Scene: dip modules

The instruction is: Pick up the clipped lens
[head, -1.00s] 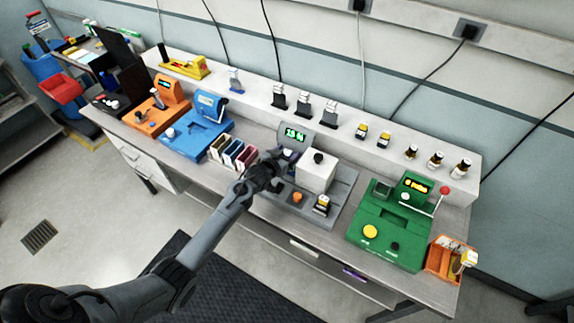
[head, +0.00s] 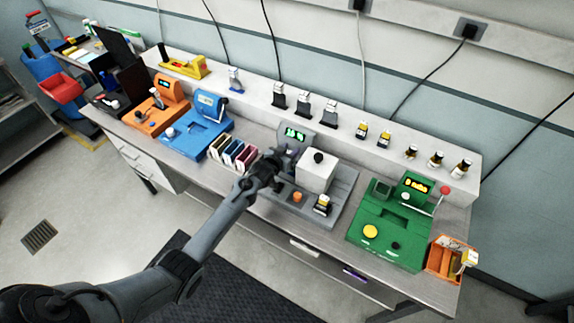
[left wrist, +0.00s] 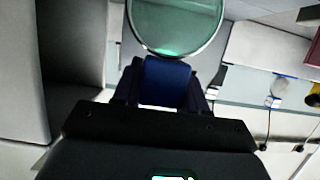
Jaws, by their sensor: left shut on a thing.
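My left gripper (head: 277,170) is shut on this clip. In the head view the gripper is at the left front of the grey station, beside its white block, and the lens is too small and covered to make out clearly. My right gripper is not in view.
The grey station (head: 333,212) has a lit green display and a white block (head: 317,172) close right of the gripper. A rack of coloured slides (head: 232,153) stands close left. A green machine (head: 385,232) is farther right. Several small modules stand on the back shelf (head: 345,120).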

